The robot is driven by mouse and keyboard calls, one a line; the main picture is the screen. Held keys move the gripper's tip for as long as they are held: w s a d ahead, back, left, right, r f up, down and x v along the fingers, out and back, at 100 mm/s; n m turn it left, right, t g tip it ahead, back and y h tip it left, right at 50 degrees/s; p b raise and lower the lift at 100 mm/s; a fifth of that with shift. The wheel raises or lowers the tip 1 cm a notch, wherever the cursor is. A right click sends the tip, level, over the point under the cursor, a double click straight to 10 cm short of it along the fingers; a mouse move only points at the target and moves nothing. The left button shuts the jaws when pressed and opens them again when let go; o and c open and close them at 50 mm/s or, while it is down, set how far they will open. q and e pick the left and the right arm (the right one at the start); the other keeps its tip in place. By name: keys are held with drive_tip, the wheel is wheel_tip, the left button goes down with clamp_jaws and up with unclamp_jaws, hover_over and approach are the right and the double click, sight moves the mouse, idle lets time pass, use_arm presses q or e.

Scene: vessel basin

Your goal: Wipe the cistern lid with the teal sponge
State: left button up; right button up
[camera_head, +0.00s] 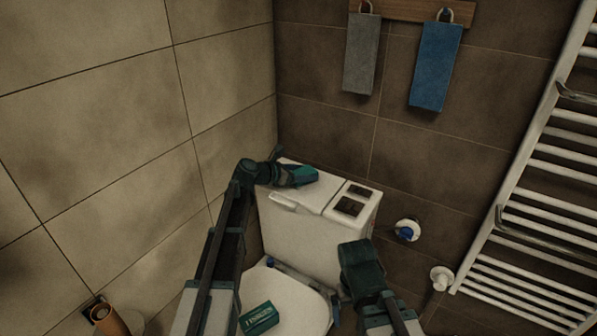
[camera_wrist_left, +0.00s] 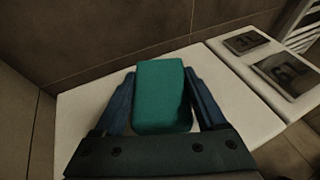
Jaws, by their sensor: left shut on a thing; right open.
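The teal sponge (camera_head: 304,174) is at the cistern lid's left part in the head view. My left gripper (camera_head: 290,175) is shut on it. In the left wrist view the sponge (camera_wrist_left: 160,95) sits between the two fingers of my left gripper (camera_wrist_left: 162,100), over the white cistern lid (camera_wrist_left: 85,110). I cannot tell whether the sponge touches the lid. The lid (camera_head: 312,203) tops the white cistern, with two dark flush plates (camera_head: 350,200) on its right side. My right gripper (camera_head: 360,262) is open, low in front of the cistern's right side; its fingertips are hard to make out.
A green box (camera_head: 259,318) lies on the closed-looking toilet seat (camera_head: 295,305) below. A white towel radiator (camera_head: 530,220) stands at the right. Grey (camera_head: 361,55) and blue (camera_head: 435,65) towels hang above. A valve with a blue knob (camera_head: 406,231) is on the wall right of the cistern.

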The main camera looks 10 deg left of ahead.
sight(324, 188)
use_arm(q)
drive_tip(key=shift+s+d+f, duration=0.1)
drive_tip(key=shift+s+d, duration=0.3)
drive_tip(key=shift+d, duration=0.45)
drive_tip(key=shift+s+d+f, duration=0.1)
drive_tip(key=shift+s+d, duration=0.25)
drive_tip(key=shift+d, duration=0.55)
drive_tip(key=shift+s+d+r, duration=0.1)
drive_tip(key=shift+s+d, duration=0.25)
drive_tip(key=shift+d, duration=0.55)
drive_tip(key=shift+s+d+r, duration=0.1)
drive_tip(key=shift+s+d, duration=0.25)
drive_tip(key=shift+d, duration=0.5)
drive_tip(key=shift+f, duration=0.25)
drive_tip(key=shift+r, duration=0.1)
drive_tip(key=shift+w+a, duration=0.25)
drive_tip(key=shift+a, duration=0.35)
drive_tip(key=shift+w+a, duration=0.25)
drive_tip(key=shift+a, duration=0.4)
drive_tip(key=shift+w+a, duration=0.25)
drive_tip(key=shift+a, duration=0.35)
drive_tip(key=shift+a, duration=0.1)
